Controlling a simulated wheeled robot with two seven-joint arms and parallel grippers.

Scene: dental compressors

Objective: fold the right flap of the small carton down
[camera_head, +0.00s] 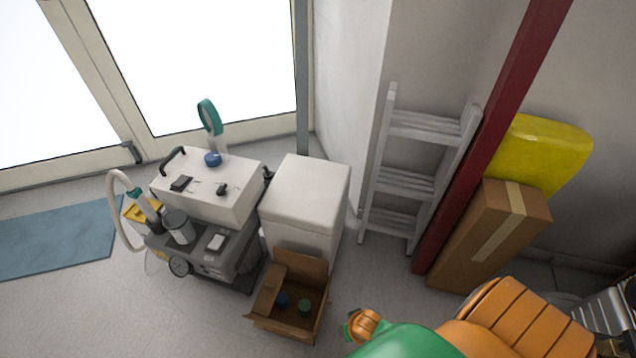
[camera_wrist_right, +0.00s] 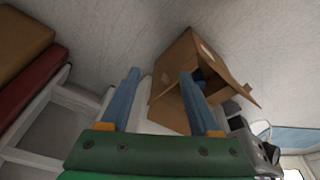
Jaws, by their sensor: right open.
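The small carton (camera_head: 283,325) stands on the floor in front of the white bin, its top open, with a blue and a green round item inside. My left gripper is not in view.
A white lidded bin (camera_head: 304,200) stands right behind the carton. A grey wheeled machine (camera_head: 215,245) is at its left. A ladder (camera_head: 415,180), a dark red post (camera_head: 490,130) and a tall taped carton (camera_head: 490,235) stand at the right.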

